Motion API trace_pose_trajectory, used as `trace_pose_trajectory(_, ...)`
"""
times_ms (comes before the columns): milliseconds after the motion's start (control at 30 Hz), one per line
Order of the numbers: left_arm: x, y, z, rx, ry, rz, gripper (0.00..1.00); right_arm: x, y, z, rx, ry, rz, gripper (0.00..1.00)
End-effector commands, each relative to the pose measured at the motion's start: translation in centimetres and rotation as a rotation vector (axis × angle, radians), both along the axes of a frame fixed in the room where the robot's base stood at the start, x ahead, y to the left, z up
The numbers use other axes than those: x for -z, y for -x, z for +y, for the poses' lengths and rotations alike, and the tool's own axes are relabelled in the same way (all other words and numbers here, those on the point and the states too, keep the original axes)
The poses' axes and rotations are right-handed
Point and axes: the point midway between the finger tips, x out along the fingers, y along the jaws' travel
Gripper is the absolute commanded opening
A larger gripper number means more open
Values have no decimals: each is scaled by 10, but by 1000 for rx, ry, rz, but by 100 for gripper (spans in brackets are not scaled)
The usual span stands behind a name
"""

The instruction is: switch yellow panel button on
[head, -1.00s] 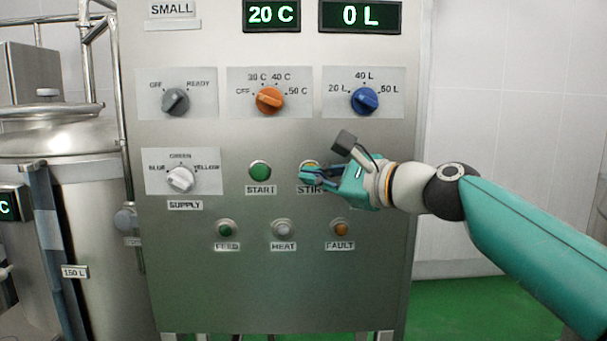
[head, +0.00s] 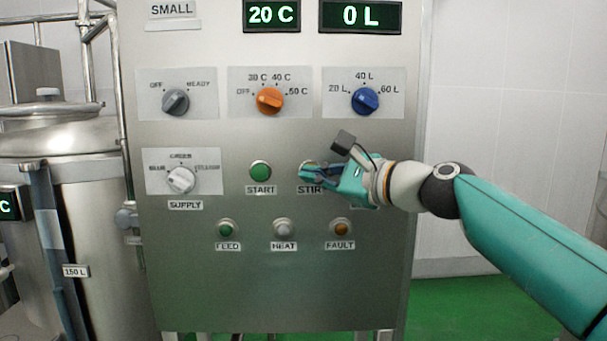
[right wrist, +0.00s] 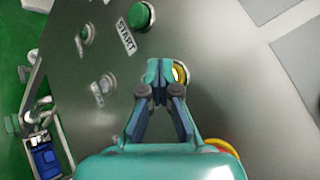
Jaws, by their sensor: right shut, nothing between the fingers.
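The yellow panel button (right wrist: 181,73) is on the steel control panel, above the STIR label in the head view. I cannot tell whether the tips touch the button. My left gripper is out of view.
The green START button (head: 260,171) is left of the fingertips. Knobs sit above, including the blue one (head: 365,99); the FEED, HEAT and FAULT lamps sit below. A red and yellow part (right wrist: 222,147) is partly hidden behind my gripper.

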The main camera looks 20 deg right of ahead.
Motion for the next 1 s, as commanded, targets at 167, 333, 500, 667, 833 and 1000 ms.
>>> trace_pose_trajectory(167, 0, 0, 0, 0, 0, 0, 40, 0, 1, 0, 1, 0, 1, 0)
trace_pose_trajectory(333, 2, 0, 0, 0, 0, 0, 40, 0, 7, 2, 0, -1, 0, 0)
trace_pose_trajectory(500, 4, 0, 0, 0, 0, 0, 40, 1, 15, 4, 1, -1, 0, 0)
trace_pose_trajectory(667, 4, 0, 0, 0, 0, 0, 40, 1, 18, 5, 1, 0, 1, 0)
trace_pose_trajectory(833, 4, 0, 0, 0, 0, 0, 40, 1, 18, 5, 1, 0, 1, 0)
trace_pose_trajectory(1000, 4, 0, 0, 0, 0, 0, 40, 0, 23, 6, 1, 0, -1, 0)
